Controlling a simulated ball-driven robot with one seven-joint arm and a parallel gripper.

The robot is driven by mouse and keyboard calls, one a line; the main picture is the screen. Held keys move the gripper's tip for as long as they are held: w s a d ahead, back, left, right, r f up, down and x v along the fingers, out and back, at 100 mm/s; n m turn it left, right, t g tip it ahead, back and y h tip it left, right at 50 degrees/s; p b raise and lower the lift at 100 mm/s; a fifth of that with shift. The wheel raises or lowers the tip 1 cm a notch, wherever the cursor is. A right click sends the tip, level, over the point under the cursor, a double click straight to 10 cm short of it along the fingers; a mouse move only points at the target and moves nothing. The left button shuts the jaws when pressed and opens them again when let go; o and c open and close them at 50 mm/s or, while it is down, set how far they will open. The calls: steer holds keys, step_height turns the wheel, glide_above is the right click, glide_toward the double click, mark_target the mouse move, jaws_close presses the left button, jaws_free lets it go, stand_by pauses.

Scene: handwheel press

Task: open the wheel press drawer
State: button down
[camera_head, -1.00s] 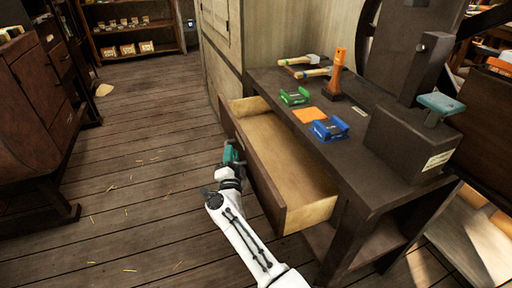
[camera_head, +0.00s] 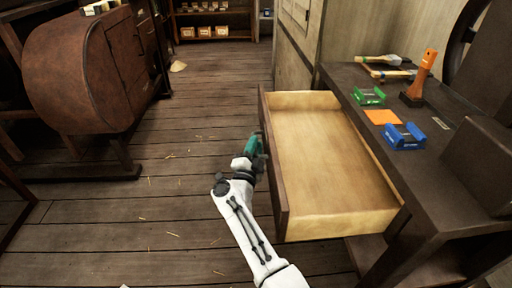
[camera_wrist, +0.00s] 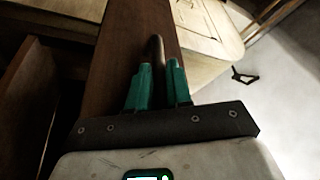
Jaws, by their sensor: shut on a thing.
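The wheel press drawer (camera_head: 322,165) stands well out from the dark bench (camera_head: 452,185). Its light wood inside is empty, and its dark front panel (camera_head: 271,165) faces left. My gripper (camera_head: 258,150) is at the outer face of that panel, about midway along it. In the wrist view the teal fingers of my gripper (camera_wrist: 158,80) are shut on a dark handle (camera_wrist: 154,52) against the brown drawer front (camera_wrist: 113,60). The head view hides the handle behind the gripper.
On the bench top are a green holder (camera_head: 369,96), a blue holder (camera_head: 404,137), an orange square (camera_head: 382,117), an orange-handled tool (camera_head: 424,72) and hammers (camera_head: 388,73). A brown rounded cabinet (camera_head: 80,75) stands at left.

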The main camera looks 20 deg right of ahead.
steer(key=c, duration=1.4)
jaws_free()
steer(key=shift+s, duration=0.1)
steer(key=p+v, duration=0.3)
steer(key=v, duration=0.7)
steer(key=shift+s+a, duration=0.2)
steer(key=shift+s, duration=0.1)
steer(key=shift+f, duration=0.1)
